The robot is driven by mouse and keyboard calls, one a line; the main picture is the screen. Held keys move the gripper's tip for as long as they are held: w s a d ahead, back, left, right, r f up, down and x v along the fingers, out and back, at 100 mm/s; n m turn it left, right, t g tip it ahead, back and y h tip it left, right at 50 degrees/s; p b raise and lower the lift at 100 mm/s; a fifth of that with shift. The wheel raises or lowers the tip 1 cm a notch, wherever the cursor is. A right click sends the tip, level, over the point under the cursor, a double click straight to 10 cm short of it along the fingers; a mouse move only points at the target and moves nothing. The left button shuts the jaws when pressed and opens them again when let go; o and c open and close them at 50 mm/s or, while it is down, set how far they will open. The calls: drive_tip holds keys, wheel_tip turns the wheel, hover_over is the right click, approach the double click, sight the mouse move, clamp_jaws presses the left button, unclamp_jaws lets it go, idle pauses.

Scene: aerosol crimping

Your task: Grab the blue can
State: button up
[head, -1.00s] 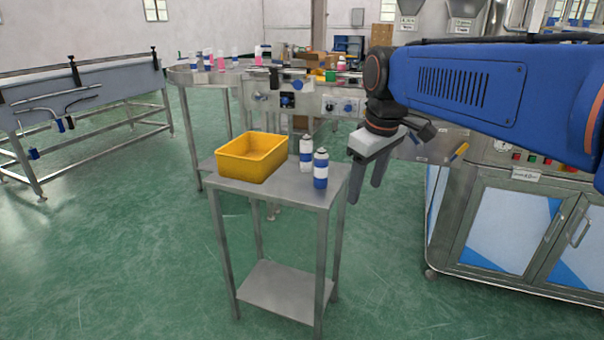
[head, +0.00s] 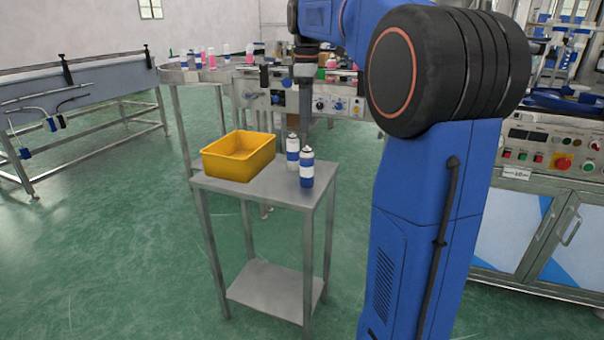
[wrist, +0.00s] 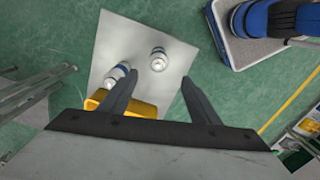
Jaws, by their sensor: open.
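In the head view, a mostly blue can (head: 307,170) with a white band stands upright near the table's right front corner. A mostly white can (head: 292,152) with a blue band stands just behind it. My gripper (head: 303,122) points down above the table's far right part, its fingers seen edge-on above and behind the cans. In the wrist view, my gripper (wrist: 159,76) is open and empty, its fingers spread. The blue can (wrist: 158,60) shows just beyond and between the fingertips; the white can (wrist: 117,77) is beside the left finger.
A yellow bin (head: 238,157) stands on the left of the small metal table (head: 262,192), close to the cans; it is partly hidden behind the left finger in the wrist view. A round conveyor table (head: 180,76) and control panel (head: 340,104) stand behind. A cabinet machine (head: 510,215) stands right.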

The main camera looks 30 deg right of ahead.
sight(306, 149)
wheel_tip(306, 149, down, 11)
drive_tip(key=shift+w+d+f, duration=0.1)
drive_tip(key=shift+f, duration=1.2)
drive_tip(key=shift+w+d+f, duration=0.1)
drive_tip(key=shift+f, duration=1.2)
drive_tip(key=c, duration=1.1)
